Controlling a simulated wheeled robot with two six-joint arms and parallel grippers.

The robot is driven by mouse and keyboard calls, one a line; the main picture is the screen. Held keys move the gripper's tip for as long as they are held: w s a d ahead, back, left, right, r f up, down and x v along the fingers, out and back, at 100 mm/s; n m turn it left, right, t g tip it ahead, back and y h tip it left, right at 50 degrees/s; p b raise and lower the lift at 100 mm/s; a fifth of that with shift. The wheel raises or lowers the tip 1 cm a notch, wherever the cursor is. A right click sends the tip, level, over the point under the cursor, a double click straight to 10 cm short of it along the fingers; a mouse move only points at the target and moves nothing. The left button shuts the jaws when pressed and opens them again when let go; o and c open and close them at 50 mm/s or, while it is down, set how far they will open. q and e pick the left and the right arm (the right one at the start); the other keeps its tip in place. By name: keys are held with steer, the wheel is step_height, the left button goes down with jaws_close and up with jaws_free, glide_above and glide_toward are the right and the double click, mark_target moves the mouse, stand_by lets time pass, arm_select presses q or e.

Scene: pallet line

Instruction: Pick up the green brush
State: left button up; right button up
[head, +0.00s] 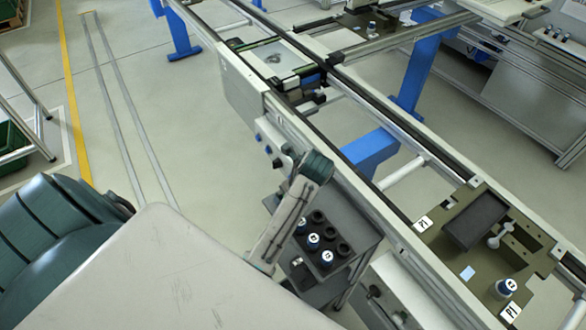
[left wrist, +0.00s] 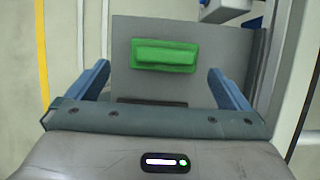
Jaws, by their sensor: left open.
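The green brush (left wrist: 165,55) is a bright green block. It lies across a grey flat surface (left wrist: 215,40) in the left wrist view. My left gripper (left wrist: 158,69) is open, with one blue finger to each side of the brush in the picture. Nothing is held between the fingers, and the brush appears beyond the fingertips, apart from them. I do not make out the brush in the head view, where my own arm covers part of the scene. My right gripper is in neither view.
In the head view a grey cart (head: 355,240) with black round holders and blue-and-white capped items stands beside the conveyor rail (head: 345,190). A pallet plate (head: 440,245) with a dark tray (head: 475,220) sits on the line at right.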

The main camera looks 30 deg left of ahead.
arm_select(q)
steer(key=shift+w+a+f, duration=0.3)
steer(key=shift+w+f, duration=0.05)
steer(key=shift+f, duration=0.3)
steer(key=p+x, duration=0.1)
steer(key=x, duration=0.1)
steer(key=p+x, duration=0.1)
steer(key=x, duration=0.1)
steer(key=shift+w+a, duration=0.2)
steer(key=shift+a, duration=0.15)
steer(key=shift+a+f, duration=0.15)
steer(key=shift+f, duration=0.15)
steer(key=shift+w, duration=0.1)
steer(key=shift+c, duration=0.7)
steer(key=c, duration=0.8)
